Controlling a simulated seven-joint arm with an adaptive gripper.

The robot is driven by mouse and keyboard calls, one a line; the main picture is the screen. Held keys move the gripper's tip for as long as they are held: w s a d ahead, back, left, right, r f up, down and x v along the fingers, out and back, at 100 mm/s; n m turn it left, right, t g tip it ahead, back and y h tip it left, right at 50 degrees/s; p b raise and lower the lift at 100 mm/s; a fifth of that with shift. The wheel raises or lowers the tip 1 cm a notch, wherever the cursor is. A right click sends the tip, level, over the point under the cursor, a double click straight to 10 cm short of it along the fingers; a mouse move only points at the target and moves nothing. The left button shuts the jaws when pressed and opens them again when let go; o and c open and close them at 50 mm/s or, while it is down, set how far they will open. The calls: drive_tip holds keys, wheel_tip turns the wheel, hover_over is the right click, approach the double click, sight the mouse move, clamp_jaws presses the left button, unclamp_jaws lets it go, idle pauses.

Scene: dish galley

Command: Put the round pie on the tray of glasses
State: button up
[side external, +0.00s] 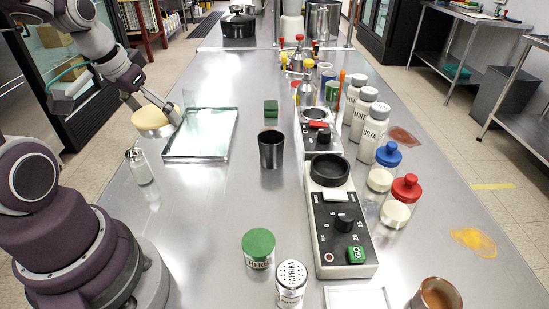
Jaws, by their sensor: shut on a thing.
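The round pie (150,119), pale yellow on top with a tan side, is held at the left edge of the counter. My gripper (172,112) reaches down from the upper left and is shut on the pie's right side. The pie is raised and slightly tilted, just left of the tray. The shallow metal tray (170,156) lies flat on the counter, with a shiny greenish inside. A faint clear glass shape (188,98) shows at its back left corner; I cannot make out other glasses.
A small dispenser bottle (139,165) stands left of the tray's front. A dark cup (271,149) and a green block (271,109) stand to its right. Farther right are a black-and-white appliance (340,215) and several shakers (371,133). The counter in front of the tray is clear.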

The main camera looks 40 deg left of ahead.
drive_tip(key=shift+s+a+f+n, duration=0.1)
drive_tip(key=shift+s+a+n, duration=0.15)
drive_tip(key=shift+a+n, duration=0.4)
hover_over(196, 108)
drive_tip(key=s, duration=0.1)
drive_tip(key=shift+s+d+f+m, duration=0.15)
drive_tip(key=shift+d+f+m, duration=0.1)
drive_tip(key=shift+f, duration=2.2)
drive_tip(key=shift+f, duration=0.2)
drive_tip(key=o, duration=1)
